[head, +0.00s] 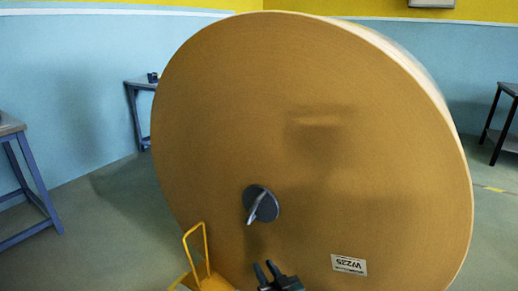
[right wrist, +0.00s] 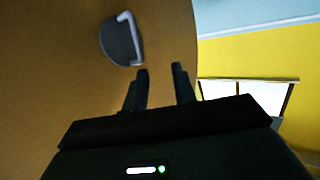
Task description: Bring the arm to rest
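My right gripper (head: 267,271) shows at the bottom middle of the head view, in front of the flat face of a large kraft roll (head: 230,110). Its two dark fingers are apart with nothing between them. They also show in the right wrist view (right wrist: 160,82), pointing up along the roll face (right wrist: 60,60). A dark round core plug with a light handle (head: 262,204) sits in the roll's face, above the right gripper and apart from it. The plug also shows in the right wrist view (right wrist: 121,40). My left gripper is not in view.
A yellow metal frame (head: 196,256) stands at the roll's lower left. A white label (head: 349,264) is on the roll face. Tables stand at the left (head: 22,180), behind the roll (head: 136,110) and at the right (head: 503,120). Floor (head: 110,230) is open at left.

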